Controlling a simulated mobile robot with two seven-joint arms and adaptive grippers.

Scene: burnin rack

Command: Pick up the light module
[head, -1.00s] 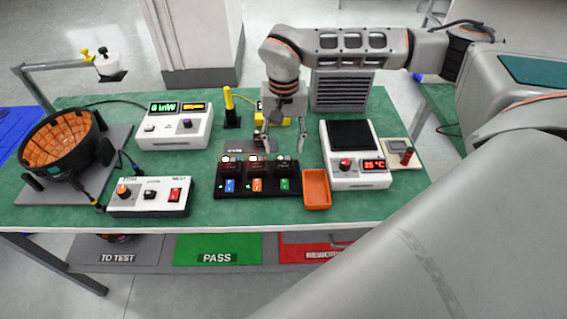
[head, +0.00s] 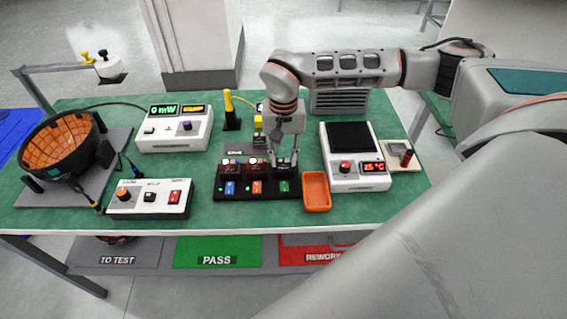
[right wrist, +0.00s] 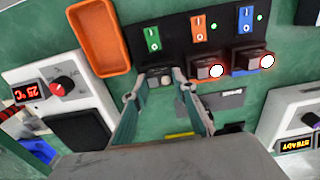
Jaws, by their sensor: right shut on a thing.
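A black rack (head: 215,189) on the green table holds dark modules in a row behind blue, orange and green switches. The left module (head: 230,166) and the middle module (head: 256,167) each show a bright white light. They also show in the right wrist view, the left one (right wrist: 255,62) and the middle one (right wrist: 207,70). My right gripper (head: 283,166) reaches down at the right slot. It is shut on the right module (right wrist: 160,78), which sits at the rack behind the green switch and shows no white light. The fingers partly hide this module. My left gripper is not in view.
An orange tray (head: 316,205) stands close to the rack's right end. A white heater unit (head: 358,182) is further right. A white control box (head: 150,208) and a meter (head: 174,142) stand left. A dark bowl-shaped fixture (head: 63,170) is at far left.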

